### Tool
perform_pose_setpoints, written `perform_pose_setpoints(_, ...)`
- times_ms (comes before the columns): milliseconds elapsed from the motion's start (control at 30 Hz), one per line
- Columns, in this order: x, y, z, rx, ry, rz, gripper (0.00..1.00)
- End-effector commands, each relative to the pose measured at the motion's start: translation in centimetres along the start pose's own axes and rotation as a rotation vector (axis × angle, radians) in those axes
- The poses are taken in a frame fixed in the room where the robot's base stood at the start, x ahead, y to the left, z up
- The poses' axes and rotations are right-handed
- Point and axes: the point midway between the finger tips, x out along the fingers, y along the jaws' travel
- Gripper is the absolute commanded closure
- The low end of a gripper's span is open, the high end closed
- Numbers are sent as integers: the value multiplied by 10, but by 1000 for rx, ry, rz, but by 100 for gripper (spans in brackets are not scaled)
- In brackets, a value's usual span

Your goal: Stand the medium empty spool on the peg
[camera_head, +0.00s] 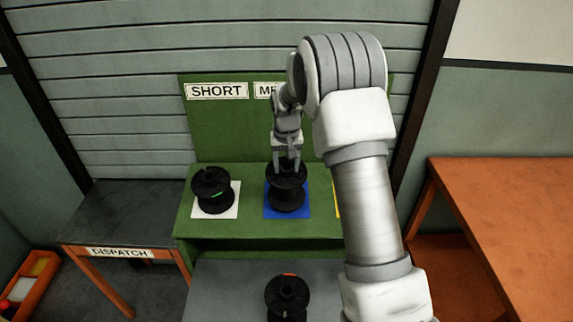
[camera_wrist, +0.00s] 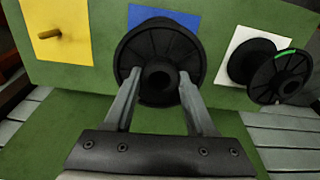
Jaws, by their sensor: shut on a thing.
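My gripper (camera_head: 287,168) points down at the stand and is shut on a black spool (camera_head: 287,197), which also shows in the wrist view (camera_wrist: 158,42). The two fingertips (camera_wrist: 160,76) lie on either side of its middle. The spool is upright over the blue square (camera_head: 271,212), below a sign (camera_head: 266,91) that begins "ME" and is partly covered by my arm. Any peg under this spool is hidden, and I cannot tell whether the spool rests on the square. A bare peg (camera_wrist: 50,34) stands on the yellow square (camera_wrist: 72,51).
Another black spool (camera_head: 212,190), green-marked, stands on the white square (camera_head: 235,208) under "SHORT" (camera_head: 216,91). A red-marked spool (camera_head: 287,299) is on the grey surface in front. A dispatch table (camera_head: 115,220) is left, an orange table (camera_head: 505,205) right. My arm hides the stand's right side.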

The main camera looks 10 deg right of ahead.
Motion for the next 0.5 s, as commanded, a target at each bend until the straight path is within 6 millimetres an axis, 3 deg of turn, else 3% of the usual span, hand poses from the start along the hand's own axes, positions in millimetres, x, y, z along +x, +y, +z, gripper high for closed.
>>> perform_pose_setpoints(500, 14, 0, 0, 0, 1, 0, 100)
